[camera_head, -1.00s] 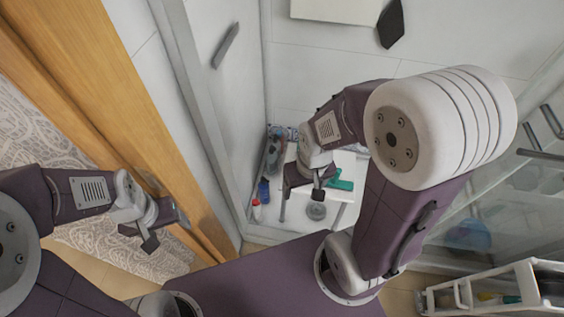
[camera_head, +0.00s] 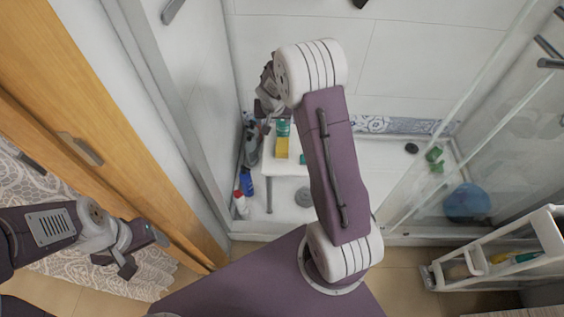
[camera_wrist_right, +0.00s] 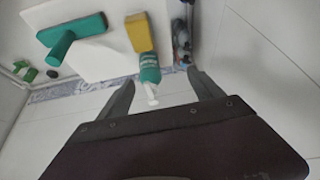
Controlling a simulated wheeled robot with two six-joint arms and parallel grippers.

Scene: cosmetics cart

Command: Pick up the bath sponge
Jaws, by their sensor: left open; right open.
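A yellow block (camera_head: 282,147), which looks like the bath sponge, lies on a small white stool (camera_head: 268,168) in the shower. It also shows in the right wrist view as a yellow block (camera_wrist_right: 137,32), partly behind a green bottle (camera_wrist_right: 149,70) with a white nozzle. My right gripper (camera_wrist_right: 160,92) is open, with the bottle showing between its spread fingers; I cannot tell the distance to it. My left gripper (camera_head: 116,264) is open and empty at the lower left, away from the sponge.
A teal-handled tool (camera_wrist_right: 70,38) lies on the stool. Bottles, one blue (camera_head: 246,183), stand left of it. A drain (camera_head: 303,197) is in front. Glass panels flank the shower. A white cart (camera_head: 500,250) stands at the right, a blue round object (camera_head: 466,202) behind glass.

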